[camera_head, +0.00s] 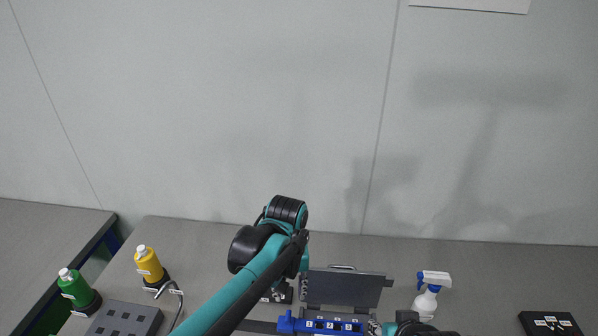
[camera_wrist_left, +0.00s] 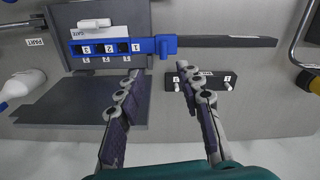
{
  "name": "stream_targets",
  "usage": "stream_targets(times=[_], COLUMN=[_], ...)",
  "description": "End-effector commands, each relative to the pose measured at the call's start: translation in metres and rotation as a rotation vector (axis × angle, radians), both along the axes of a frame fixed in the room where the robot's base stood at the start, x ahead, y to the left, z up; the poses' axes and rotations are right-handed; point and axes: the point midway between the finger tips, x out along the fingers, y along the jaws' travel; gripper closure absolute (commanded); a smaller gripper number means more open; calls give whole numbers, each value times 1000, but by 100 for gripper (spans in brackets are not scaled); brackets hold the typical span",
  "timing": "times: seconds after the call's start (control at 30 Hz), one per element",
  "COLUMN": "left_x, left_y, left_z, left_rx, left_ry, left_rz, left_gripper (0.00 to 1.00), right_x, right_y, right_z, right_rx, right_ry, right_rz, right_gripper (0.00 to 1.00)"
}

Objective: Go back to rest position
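My left arm (camera_head: 235,297) comes up from the lower middle in the head view and bends at a black joint. In the left wrist view my left gripper (camera_wrist_left: 158,80) has its two fingers apart with nothing between them. Its tips are near a blue numbered block (camera_wrist_left: 115,48) and a small black labelled plate (camera_wrist_left: 205,83); I cannot tell whether they touch anything. The blue block (camera_head: 325,326) also shows at the bottom edge of the head view. Dark and grey parts, probably my right gripper (camera_head: 392,326), show at the bottom edge; the finger state is unclear.
A grey panel (camera_head: 345,288) stands by the blue block. A spray bottle (camera_head: 430,292) stands to its right, a black box (camera_head: 550,323) at far right. Yellow (camera_head: 149,264) and green (camera_head: 76,288) bottles and a holed grey block (camera_head: 122,318) are at left. The table's back is clear.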

Motion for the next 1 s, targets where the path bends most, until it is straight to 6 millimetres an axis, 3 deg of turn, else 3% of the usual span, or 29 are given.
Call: stream_targets(times=[0.17,0.37,0.6,0.8,1.0], left_x=[-8,-37,-73,-88,-90], left_y=[17,66,117,137,140], left_z=[0,-6,-28,-42,-43], left_rx=[-14,-42,-11,29,39], left_ry=[-50,-238,-484,-598,-623], left_rz=[-5,-37,-82,-107,-113], left_gripper=[64,64,64,64,64], right_x=[0,0,0,0,0], right_y=[0,0,0,0,0], right_z=[-7,-25,-44,-51,-51], right_rx=[0,0,0,0,0], right_ry=[0,0,0,0,0], right_rz=[0,0,0,0,0], right_gripper=[60,60,60,60,60])
